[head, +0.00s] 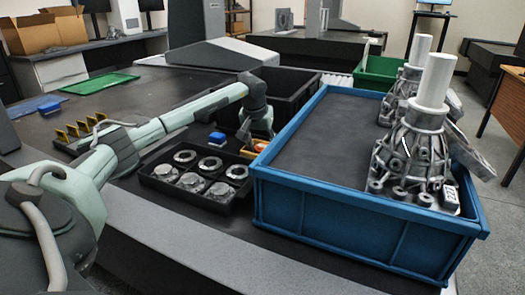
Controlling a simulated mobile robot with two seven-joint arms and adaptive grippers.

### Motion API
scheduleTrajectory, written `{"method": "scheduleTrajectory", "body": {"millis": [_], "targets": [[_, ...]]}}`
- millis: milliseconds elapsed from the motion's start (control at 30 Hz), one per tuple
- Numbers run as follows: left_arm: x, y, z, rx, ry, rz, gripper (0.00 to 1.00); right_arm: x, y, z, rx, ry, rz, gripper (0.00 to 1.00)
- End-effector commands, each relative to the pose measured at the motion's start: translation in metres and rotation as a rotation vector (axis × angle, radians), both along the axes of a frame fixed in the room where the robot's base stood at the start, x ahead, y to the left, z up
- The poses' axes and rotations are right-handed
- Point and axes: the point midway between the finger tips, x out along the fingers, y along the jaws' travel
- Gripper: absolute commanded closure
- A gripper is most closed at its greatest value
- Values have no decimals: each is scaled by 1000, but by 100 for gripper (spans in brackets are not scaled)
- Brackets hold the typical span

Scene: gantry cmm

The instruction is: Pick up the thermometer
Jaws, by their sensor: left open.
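A small yellow-orange object (261,147) lies on the dark table, between the black ring tray and the blue crate; it may be the thermometer, but it is too small and too covered to tell. My left gripper (257,136) points down directly above it, open, with its fingers close around or just over the object. I cannot tell whether they touch it. The fingers hide part of the object. My right gripper is not in view.
A black tray (206,207) of metal rings stands in front. A large blue crate (350,222) with metal housings stands close on the right. A black bin (310,82) is behind the gripper. A small blue item (217,139) lies to its left.

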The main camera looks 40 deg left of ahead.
Motion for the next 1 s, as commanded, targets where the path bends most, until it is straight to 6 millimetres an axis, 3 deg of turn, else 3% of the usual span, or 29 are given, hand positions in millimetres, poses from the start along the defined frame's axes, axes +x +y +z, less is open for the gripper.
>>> {"method": "scheduleTrajectory", "body": {"millis": [300, 600, 1000], "targets": [[2, 2, -6, 1, 0, 0, 49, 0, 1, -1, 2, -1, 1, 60], [2, 2, -6, 1, 0, 0, 85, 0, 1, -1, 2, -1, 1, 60], [3, 2, 4, 2, -4, 1, 85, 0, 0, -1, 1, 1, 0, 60]]}}
